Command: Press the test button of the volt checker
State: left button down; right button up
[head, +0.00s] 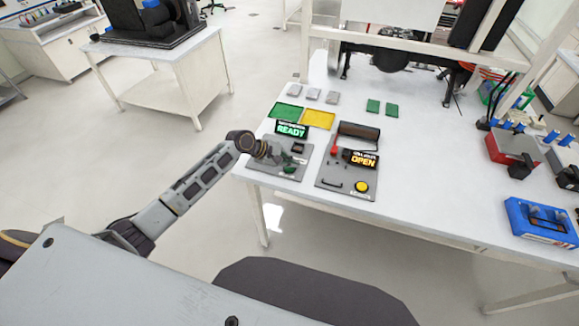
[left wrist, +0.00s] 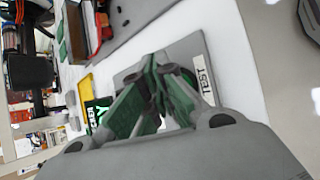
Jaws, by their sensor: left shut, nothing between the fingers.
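The volt checker appears to be the grey panel (head: 268,172) at the table's left front corner, with a lit green READY display (head: 292,130). In the left wrist view its grey plate (left wrist: 190,48) carries a white TEST label (left wrist: 204,80), and the display (left wrist: 97,112) shows at left. My left gripper (head: 290,162) is shut and empty, over the panel. In the left wrist view its green-looking fingers (left wrist: 160,75) point at the plate beside the label. The test button is not visible, perhaps hidden by the fingers; I cannot tell whether they touch it. My right gripper is not in view.
To the right stands a second grey panel (head: 330,188) with an OPEN display (head: 362,159), red lever (head: 334,145) and yellow button (head: 362,186). Green (head: 285,111) and yellow (head: 319,119) trays lie behind. A blue box (head: 540,222) stands far right; the front middle table is clear.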

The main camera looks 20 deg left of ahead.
pick_arm(q)
jog(key=shift+f, duration=0.15)
dwell(0.7)
jog(key=shift+f, duration=0.35)
dwell(0.5)
jog(key=shift+r, duration=0.1)
jog(key=shift+r+p, duration=0.35)
jog(key=shift+p, duration=0.35)
jog(key=shift+r+p, duration=0.45)
jog(key=shift+p, duration=0.2)
